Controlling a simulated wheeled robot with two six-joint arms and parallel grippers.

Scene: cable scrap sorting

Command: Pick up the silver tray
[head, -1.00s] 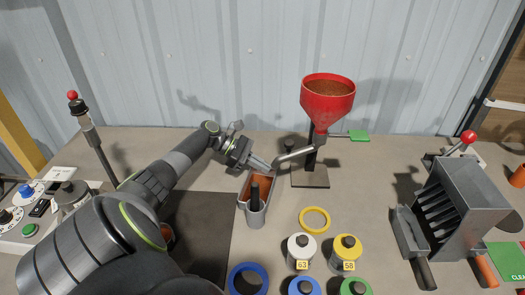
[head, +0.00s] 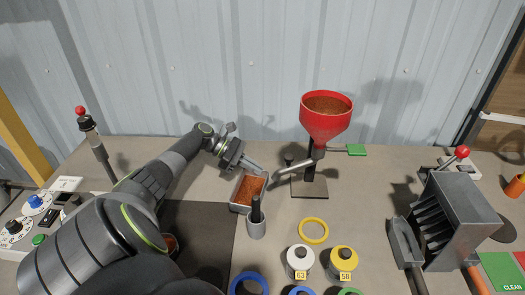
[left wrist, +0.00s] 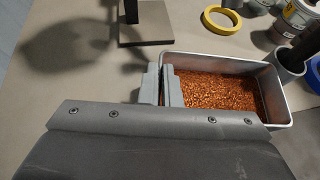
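The silver tray (head: 236,207) is a rectangular metal pan holding copper-coloured granules. It is at the middle of the bench in the head view. It also shows in the left wrist view (left wrist: 284,113), to the right of my fingers. My left gripper (head: 261,168) is at the tray's far rim. In the left wrist view its fingers (left wrist: 161,86) are close together, one outside and one inside the tray's end wall, shut on it. The tray's near side in the wrist view is hidden by my gripper body. I cannot tell how high its base is. My right gripper is out of view.
A grey cup with a dark handle (head: 256,224) stands close in front of the tray. A red funnel (head: 327,120) on a stand, with a spout, is behind right. A yellow ring (head: 313,230), numbered pots and a slotted metal box (head: 456,215) lie to the right.

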